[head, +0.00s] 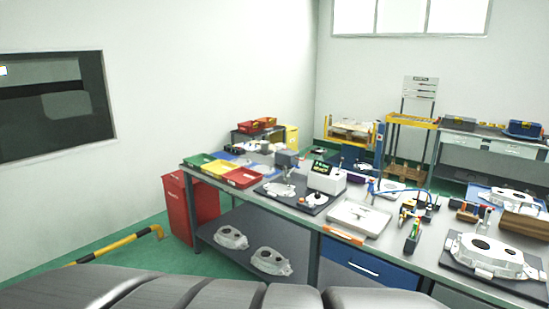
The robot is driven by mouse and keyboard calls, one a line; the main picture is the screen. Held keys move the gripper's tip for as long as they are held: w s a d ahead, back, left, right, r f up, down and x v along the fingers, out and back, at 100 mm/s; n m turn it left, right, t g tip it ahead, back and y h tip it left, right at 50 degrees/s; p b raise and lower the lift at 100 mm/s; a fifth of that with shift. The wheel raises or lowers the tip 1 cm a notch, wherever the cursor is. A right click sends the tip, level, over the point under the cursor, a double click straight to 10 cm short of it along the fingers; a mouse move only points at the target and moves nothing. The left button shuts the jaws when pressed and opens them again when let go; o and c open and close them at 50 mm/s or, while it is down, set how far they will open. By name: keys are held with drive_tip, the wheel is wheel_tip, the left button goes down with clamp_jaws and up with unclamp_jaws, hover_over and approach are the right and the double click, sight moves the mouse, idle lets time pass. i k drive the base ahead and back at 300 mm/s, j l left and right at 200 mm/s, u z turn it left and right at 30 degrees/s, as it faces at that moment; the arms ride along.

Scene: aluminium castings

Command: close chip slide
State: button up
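I cannot single out a chip slide by sight in the head view. A white shallow tray (359,217) with an orange strip (343,238) at its front edge sits at the front of the long workbench (405,249). Below it, a blue drawer front (369,265) with a pale handle is set under the bench top; it looks flush with the frame. My gripper is not in view. Dark grey rounded parts, likely my own body, fill the bottom of the view and hide the lower bench front.
Green, yellow and red bins (241,178) stand at the bench's left end. Castings lie on dark mats (466,262) and on the lower shelf (255,241). A red cabinet (190,206) and a yellow-black rail (115,245) stand left. Green floor shows at left.

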sight(341, 235)
drive_tip(key=i+l+z, duration=0.1)
drive_tip(key=i+l, duration=0.85)
drive_tip(key=l, duration=0.1)
